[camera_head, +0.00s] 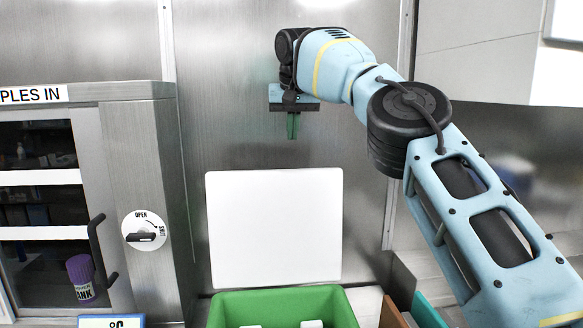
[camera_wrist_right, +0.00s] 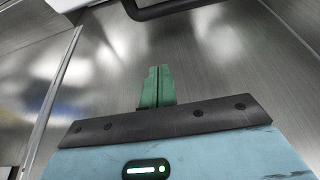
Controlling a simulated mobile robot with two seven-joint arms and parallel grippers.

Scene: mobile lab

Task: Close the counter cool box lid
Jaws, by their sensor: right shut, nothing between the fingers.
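The cool box (camera_head: 284,299) is green and stands on the counter at the bottom middle of the head view, its front cut off by the picture edge. Its white lid (camera_head: 275,228) stands upright, open, at the back of the box. White items lie inside the box. My right gripper (camera_head: 293,126) is above the lid's top edge, apart from it in the picture, with green fingers pointing down. The fingers are shut together and empty, as the right wrist view (camera_wrist_right: 157,86) also shows. My left gripper is not in view.
A steel cabinet (camera_head: 156,190) with a glass door and dark handle (camera_head: 99,250) stands at the left. A purple-capped container (camera_head: 81,278) is behind the glass. Brown and teal panels (camera_head: 427,312) are right of the box. A steel wall is close behind.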

